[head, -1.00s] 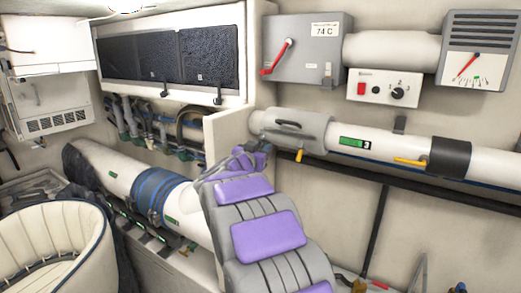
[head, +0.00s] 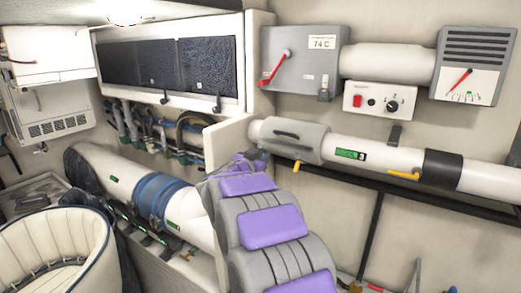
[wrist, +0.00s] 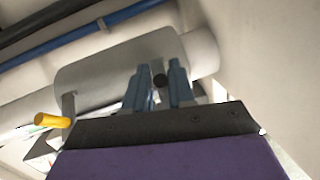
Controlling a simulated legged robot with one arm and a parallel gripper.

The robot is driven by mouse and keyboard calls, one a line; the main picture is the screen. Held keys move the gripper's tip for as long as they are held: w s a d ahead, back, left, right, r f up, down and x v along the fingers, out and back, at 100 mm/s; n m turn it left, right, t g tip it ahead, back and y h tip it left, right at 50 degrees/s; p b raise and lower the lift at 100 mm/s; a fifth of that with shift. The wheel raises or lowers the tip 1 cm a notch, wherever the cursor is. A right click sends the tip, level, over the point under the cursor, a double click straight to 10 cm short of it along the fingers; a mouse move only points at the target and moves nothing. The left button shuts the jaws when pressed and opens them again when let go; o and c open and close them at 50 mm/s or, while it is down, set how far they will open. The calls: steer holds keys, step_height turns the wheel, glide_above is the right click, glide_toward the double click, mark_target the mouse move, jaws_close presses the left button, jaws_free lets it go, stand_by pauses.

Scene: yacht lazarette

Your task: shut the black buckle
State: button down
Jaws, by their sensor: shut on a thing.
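I cannot tell for sure whether this piece is the black buckle. Behind the fingers is the grey sleeve (wrist: 108,78) on the white pipe, with a yellow handle (wrist: 52,121) to the left. In the head view my gripper is small and mostly hidden at the end of my purple-padded arm, below the left end of the grey sleeve (head: 300,143). No black buckle is clear there.
A grey box with a red lever (head: 303,62) and a white switch panel (head: 380,103) are above the pipe. A black band (head: 442,168) wraps the pipe at right. A white cylinder with blue straps (head: 158,197) lies at left, near a cream seat (head: 75,245).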

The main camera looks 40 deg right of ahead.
mark_target(260, 146)
steer(key=shift+w+r+g+y+p, duration=0.15)
steer(key=shift+r+g+y+p, duration=0.75)
steer(key=shift+p, duration=5.55)
steer(key=r+y+p, duration=0.1)
steer(key=y+p, duration=0.1)
steer(key=p, duration=0.6)
steer(key=shift+w+d+r+p, duration=0.1)
steer(key=shift+d+r+p, duration=0.1)
steer(key=shift+p, duration=0.15)
steer(key=y+p, duration=0.1)
steer(key=p, duration=0.2)
steer(key=shift+d+m+g, duration=0.1)
steer(key=shift+m+g, duration=0.2)
steer(key=shift+g, duration=0.1)
steer(key=y+p, duration=0.1)
steer(key=p, duration=0.2)
steer(key=shift+w+d+r+g, duration=0.15)
steer(key=shift+d+g, duration=0.05)
steer(key=shift+g, duration=0.1)
steer(key=shift+w+d+r+g+y+p, duration=0.1)
steer(key=shift+d+r+g+y+p, duration=0.15)
steer(key=shift+y, duration=0.45)
steer(key=shift+w+d+g+y+p, duration=0.1)
steer(key=shift+g+y, duration=0.25)
steer(key=shift+y, duration=0.35)
